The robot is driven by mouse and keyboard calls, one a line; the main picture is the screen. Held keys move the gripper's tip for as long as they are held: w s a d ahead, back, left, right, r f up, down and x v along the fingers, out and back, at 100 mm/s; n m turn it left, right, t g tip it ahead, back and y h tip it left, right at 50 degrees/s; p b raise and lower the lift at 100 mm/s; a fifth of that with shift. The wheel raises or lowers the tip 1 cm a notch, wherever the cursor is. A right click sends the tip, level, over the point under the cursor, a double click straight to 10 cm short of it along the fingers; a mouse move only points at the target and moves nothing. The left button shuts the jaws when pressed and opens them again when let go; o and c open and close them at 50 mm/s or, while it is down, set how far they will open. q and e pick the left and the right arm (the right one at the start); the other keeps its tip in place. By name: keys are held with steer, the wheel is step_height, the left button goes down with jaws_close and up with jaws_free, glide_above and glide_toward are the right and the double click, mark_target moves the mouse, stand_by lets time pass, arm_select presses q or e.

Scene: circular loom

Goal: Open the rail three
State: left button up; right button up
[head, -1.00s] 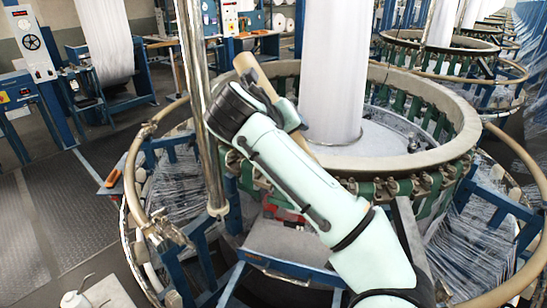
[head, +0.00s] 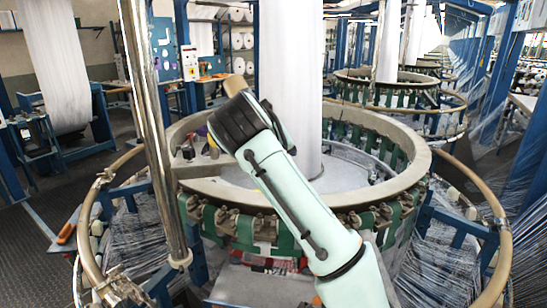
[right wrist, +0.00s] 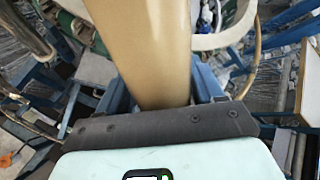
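A tan tubular rail (head: 234,84) stands up at my right gripper in the head view. Only its top end shows there; the arm hides the rest. My right gripper (head: 240,118), at the end of a pale green arm, is in front of the loom's ring. In the right wrist view the rail (right wrist: 145,50) fills the top centre, close against the dark edge of the hand. The gripper appears shut on it, though the fingertips are hidden. Other tan rails curve around the loom at the left (head: 84,215) and right (head: 503,250). My left gripper is not in view.
The loom's wide tan ring (head: 405,175) surrounds a tall white fabric column (head: 295,80). A metal pole (head: 150,130) stands at the left. Small tools (head: 210,142) lie on the ring. More looms stand behind.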

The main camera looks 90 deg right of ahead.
steer(key=shift+w, duration=0.1)
stand_by(0.3)
steer(key=shift+v, duration=1.7)
steer(key=w+a, duration=0.1)
steer(key=a, duration=0.2)
steer(key=w+a, duration=0.1)
steer(key=a, duration=0.3)
steer(key=w+a, duration=0.1)
steer(key=a, duration=0.3)
steer(key=shift+w+f, duration=0.1)
steer(key=shift+w, duration=0.15)
